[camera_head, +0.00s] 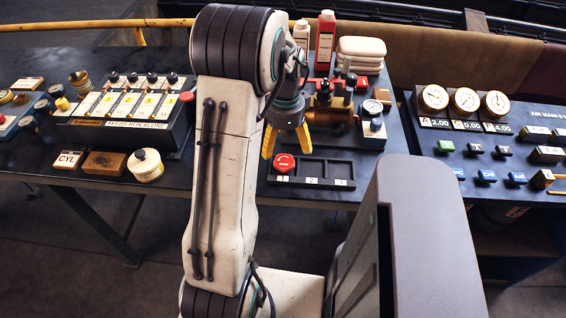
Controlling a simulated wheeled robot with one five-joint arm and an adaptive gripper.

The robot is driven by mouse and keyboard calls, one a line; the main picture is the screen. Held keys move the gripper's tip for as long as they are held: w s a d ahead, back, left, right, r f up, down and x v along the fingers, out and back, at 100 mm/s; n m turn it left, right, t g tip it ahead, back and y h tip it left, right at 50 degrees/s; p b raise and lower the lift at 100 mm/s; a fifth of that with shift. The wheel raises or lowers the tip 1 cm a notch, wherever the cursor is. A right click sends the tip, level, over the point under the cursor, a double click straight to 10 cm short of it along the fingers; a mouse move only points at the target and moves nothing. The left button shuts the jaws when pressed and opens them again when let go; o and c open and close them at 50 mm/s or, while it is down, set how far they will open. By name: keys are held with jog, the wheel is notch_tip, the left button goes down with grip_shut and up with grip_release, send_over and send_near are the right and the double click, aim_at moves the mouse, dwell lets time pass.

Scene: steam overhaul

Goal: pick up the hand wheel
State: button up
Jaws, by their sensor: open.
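A small red round piece with a pale mark, which looks like the hand wheel (284,162), lies at the left end of a black tray (318,184) marked with numbers. My gripper (286,142) points down just behind and above it in the picture. Its orange fingers are spread apart with nothing visible between them. I cannot tell the exact height of the fingers over the red piece.
A brass and red valve assembly (328,108) stands close to the right of my gripper, with a small gauge (371,108) beside it. A red bottle (325,40) and folded cloths (361,48) are behind. A control box (128,113) and a cream round pot (146,165) stand left.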

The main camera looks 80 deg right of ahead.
aim_at(285, 161)
jog(key=shift+f+m, duration=0.1)
jog(key=shift+m, duration=0.4)
jog(key=shift+f, duration=0.3)
jog(key=shift+f+p, duration=0.5)
jog(key=shift+f, duration=2.75)
jog(key=c, duration=1.4)
